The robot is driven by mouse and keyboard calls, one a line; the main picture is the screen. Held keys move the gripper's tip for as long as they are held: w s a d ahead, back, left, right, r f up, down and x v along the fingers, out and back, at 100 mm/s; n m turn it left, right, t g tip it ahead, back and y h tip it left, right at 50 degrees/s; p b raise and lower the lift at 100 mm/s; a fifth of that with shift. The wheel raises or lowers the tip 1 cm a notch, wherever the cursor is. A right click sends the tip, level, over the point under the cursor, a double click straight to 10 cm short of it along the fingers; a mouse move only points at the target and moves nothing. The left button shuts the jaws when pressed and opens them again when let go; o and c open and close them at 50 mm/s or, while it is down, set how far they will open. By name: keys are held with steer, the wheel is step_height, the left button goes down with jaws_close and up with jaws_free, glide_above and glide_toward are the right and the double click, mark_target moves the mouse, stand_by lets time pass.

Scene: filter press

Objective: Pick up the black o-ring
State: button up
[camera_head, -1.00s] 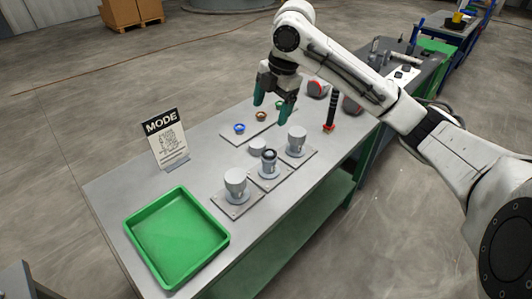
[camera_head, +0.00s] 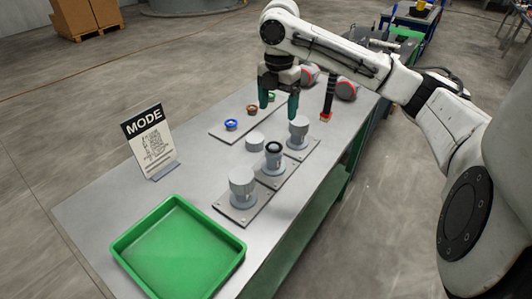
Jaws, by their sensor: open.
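The black o-ring (camera_head: 274,147) appears as a dark ring around the top of the middle grey fitting (camera_head: 273,163), on its plate near the bench's right edge. My gripper (camera_head: 279,111) points down with its two green fingers apart and nothing between them. It is above the bench, behind the middle fitting in the picture and apart from the o-ring. Blue (camera_head: 231,125), brown (camera_head: 252,109) and green (camera_head: 270,98) rings sit on a flat plate (camera_head: 229,135) to the left of the gripper; the green one is partly hidden by a finger.
Capped grey fittings stand before (camera_head: 242,186) and behind (camera_head: 298,132) the middle one. A loose grey cap (camera_head: 255,139) lies beside it. A green tray (camera_head: 236,246) is at the near end, a MODE sign (camera_head: 148,137) at left. A black-handled tool (camera_head: 328,98) stands behind right.

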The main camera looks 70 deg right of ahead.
mark_target(274, 146)
steer(key=f, duration=1.2)
steer(key=shift+w+a+f+p, duration=0.1)
steer(key=shift+w+a+p, duration=0.05)
steer(key=shift+w+p, duration=0.2)
steer(key=c, duration=1.1)
